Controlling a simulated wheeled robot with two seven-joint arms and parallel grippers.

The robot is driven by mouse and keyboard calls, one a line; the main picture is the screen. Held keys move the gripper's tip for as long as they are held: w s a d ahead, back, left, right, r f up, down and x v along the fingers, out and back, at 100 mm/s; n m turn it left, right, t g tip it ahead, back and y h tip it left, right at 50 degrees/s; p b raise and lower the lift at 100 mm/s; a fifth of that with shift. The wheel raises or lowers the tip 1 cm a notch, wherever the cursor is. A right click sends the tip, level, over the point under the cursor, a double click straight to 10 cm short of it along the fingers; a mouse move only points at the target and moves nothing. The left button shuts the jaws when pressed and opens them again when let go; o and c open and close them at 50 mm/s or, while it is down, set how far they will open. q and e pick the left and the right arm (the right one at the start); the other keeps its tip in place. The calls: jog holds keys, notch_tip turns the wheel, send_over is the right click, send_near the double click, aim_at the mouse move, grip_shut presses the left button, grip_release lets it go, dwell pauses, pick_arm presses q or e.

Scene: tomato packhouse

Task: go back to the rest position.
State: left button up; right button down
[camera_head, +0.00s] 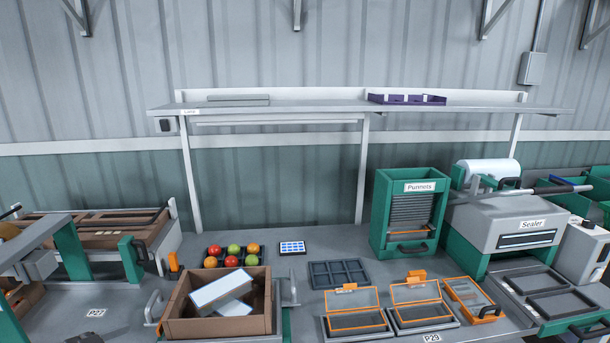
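Neither of my grippers shows in the head view, and I see no arm of mine that I can make out for sure. Whether they are open or shut, and where they are, is hidden from this view.
A brown crate (216,328) holding pale boxes stands at the front, with a tray of tomatoes (231,256) behind it. A shelf (330,107) spans behind.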

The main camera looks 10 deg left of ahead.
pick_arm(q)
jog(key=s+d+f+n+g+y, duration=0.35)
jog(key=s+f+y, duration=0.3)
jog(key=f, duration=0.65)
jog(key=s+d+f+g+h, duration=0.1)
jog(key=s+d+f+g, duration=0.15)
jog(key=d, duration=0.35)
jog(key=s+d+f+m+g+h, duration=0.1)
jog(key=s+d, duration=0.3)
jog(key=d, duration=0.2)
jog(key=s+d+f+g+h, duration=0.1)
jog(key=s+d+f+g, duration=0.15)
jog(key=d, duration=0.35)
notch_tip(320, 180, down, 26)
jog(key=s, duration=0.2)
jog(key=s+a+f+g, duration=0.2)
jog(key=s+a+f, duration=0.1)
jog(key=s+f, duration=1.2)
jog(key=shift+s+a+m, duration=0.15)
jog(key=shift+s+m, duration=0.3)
